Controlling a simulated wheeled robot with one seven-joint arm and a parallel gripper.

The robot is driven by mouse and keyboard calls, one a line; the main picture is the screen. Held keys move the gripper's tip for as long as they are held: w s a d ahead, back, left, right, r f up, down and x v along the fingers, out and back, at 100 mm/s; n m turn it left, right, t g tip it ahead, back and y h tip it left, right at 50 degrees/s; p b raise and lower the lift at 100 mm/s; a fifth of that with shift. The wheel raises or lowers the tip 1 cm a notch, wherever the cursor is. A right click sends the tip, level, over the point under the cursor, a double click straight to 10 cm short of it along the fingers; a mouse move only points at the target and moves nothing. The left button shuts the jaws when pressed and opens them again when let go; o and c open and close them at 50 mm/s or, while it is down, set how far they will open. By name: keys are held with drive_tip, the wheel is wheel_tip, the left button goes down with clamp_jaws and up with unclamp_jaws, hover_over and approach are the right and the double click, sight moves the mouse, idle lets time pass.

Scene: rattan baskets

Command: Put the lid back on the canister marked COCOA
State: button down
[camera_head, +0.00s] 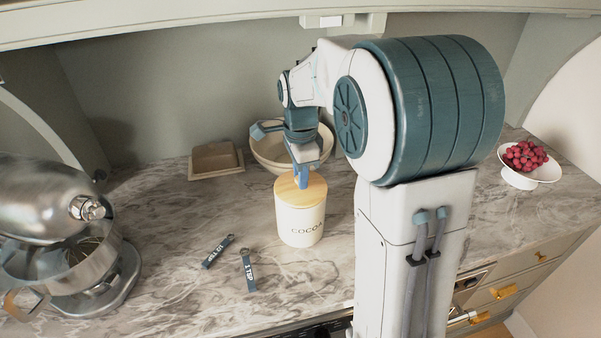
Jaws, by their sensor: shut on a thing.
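The canister marked COCOA (301,224) is cream-coloured and stands upright on the marble counter. Its pale wooden lid (287,193) lies level at the canister's mouth, with no clear gap visible between them; I cannot tell whether it is fully seated. My gripper (302,181) points down from above and is shut on the lid near its middle. The gripped part of the lid is hidden by the fingers.
A cream bowl (264,150) stands behind the canister, with a butter dish (215,160) to its left. A stand mixer (60,225) is at left, a dish of red berries (525,158) at right.

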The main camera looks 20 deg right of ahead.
idle(0.3)
drive_tip(key=c, duration=0.6)
unclamp_jaws()
drive_tip(key=shift+c, duration=0.2)
drive_tip(key=shift+r, duration=0.1)
drive_tip(key=shift+r+p, duration=2.75)
drive_tip(key=shift+r, duration=0.7)
clamp_jaws()
